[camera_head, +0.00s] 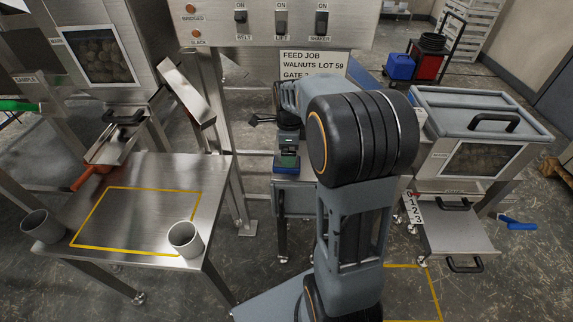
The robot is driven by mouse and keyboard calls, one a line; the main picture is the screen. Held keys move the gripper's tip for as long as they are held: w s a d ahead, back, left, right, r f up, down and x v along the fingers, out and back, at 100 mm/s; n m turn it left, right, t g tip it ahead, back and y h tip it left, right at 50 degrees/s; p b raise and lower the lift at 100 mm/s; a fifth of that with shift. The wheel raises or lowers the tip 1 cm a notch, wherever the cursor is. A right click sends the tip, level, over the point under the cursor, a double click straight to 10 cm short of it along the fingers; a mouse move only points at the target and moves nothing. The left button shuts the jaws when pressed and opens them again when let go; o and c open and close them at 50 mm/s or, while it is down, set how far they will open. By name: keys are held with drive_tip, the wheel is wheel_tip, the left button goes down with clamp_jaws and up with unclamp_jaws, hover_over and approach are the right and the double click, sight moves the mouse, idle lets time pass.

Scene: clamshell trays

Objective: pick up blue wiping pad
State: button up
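A small dark-blue block (279,168), which looks like the blue wiping pad, shows directly below my gripper (288,157). It is at the far edge of a small grey stand or cart (295,186). My gripper points down right over it, with a greenish part between them. The fingers are small and dark here, so I cannot tell whether they are open or shut, or touching the pad. My arm's large black joint and grey link hide the area to the right of it.
A steel table (150,170) with a yellow outline and two grey cups (185,239) (42,226) stands left. A switch panel (280,20) rises behind. A grey lidded bin (480,120) stands right. A blue item (516,223) lies on the floor at right.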

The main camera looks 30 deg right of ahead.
sight(277, 168)
drive_tip(key=shift+w+f+b, duration=0.15)
drive_tip(key=shift+f+b, duration=0.9)
drive_tip(key=shift+f, duration=1.65)
drive_tip(key=shift+c, duration=0.2)
drive_tip(key=c, duration=1)
drive_tip(key=shift+c, duration=0.3)
drive_tip(key=shift+r, duration=0.15)
